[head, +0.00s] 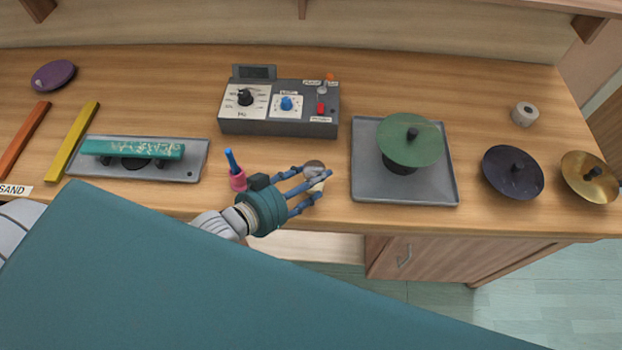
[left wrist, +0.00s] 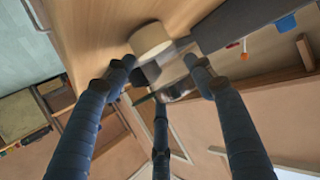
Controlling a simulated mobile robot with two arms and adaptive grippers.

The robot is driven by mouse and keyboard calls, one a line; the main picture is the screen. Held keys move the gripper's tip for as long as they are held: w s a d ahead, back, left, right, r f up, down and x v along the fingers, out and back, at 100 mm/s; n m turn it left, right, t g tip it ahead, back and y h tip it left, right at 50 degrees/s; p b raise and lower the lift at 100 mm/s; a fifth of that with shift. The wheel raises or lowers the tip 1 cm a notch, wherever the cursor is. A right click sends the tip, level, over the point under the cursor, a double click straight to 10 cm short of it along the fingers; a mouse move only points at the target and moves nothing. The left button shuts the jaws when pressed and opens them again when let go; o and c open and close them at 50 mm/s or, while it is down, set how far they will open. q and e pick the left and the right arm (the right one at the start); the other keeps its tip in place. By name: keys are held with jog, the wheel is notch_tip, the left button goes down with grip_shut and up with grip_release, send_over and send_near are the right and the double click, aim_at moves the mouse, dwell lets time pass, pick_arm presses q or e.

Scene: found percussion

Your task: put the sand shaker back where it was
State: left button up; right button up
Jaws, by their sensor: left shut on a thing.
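My left gripper (head: 308,186) reaches over the front edge of the bench, near its middle. Its fingers are closed around a small shaker with a greyish rounded part (head: 314,168) and a cream part. In the left wrist view the shaker's cream round end (left wrist: 150,38) shows between the fingers, with a grey, shiny part below it. The fingers hide some of it. A white label reading SAND (head: 14,191) is at the bench's front edge on the far left. My right gripper is not in view.
A grey tray (head: 360,185) with a green disc (head: 408,141) stands right of the gripper. A control box (head: 275,125) is behind. Yellow (head: 73,140) and orange (head: 25,139) bars lie far left.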

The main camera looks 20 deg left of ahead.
pick_arm(q)
jog(key=o, duration=1.3)
jog(key=shift+f, duration=0.1)
jog(key=shift+o, duration=0.2)
jog(key=shift+s+a+r, duration=0.15)
jog(key=shift+s+r, duration=0.05)
jog(key=shift+s, duration=0.1)
jog(key=b+v, duration=0.1)
jog(key=v, duration=1)
jog(key=shift+b, duration=0.4)
